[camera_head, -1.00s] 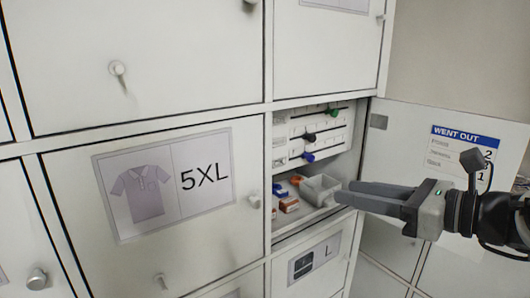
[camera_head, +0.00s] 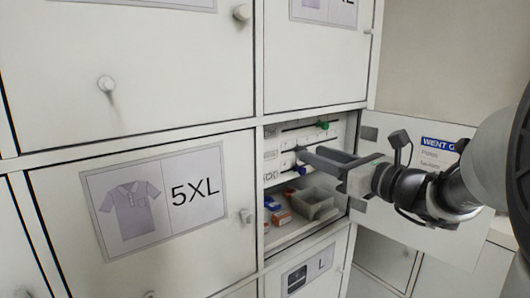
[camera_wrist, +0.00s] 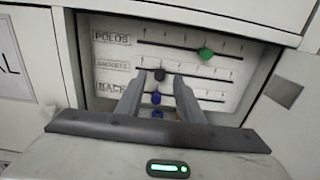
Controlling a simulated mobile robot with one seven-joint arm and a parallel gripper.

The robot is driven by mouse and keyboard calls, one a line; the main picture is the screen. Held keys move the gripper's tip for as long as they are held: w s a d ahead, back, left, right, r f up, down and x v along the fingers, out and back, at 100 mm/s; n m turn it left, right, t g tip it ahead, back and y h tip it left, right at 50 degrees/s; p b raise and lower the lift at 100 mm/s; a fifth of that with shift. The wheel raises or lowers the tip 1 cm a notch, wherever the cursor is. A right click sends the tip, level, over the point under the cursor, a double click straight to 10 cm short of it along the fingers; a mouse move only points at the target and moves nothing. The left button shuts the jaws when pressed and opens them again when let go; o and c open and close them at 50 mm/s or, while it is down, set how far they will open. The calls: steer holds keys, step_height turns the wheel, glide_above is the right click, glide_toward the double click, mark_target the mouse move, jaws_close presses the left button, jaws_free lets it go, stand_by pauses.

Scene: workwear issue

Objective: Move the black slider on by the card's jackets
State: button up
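A white panel (camera_wrist: 110,68) inside the open locker has three slotted rows. The top row, labelled POLOS, has a green slider (camera_wrist: 206,54), the JACKETS row a black slider (camera_wrist: 160,75), and the bottom row, its label partly cut off, a blue slider (camera_wrist: 156,98). The black slider sits left of the middle of its slot. My gripper (camera_wrist: 158,88) is open, its fingers pointing at the panel, one on each side of the black slider; contact cannot be told. The WENT OUT card (camera_head: 433,158) hangs on the open door, its numbers hidden by my arm.
Below the panel, the compartment holds a grey bin (camera_head: 312,202) and small orange and blue items (camera_head: 282,217). The open door (camera_head: 372,132) stands close on the right. A closed 5XL locker (camera_head: 150,255) is at left.

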mark_target(303, 145)
steer(key=shift+x, duration=1.55)
steer(key=shift+c, duration=0.2)
jaws_close()
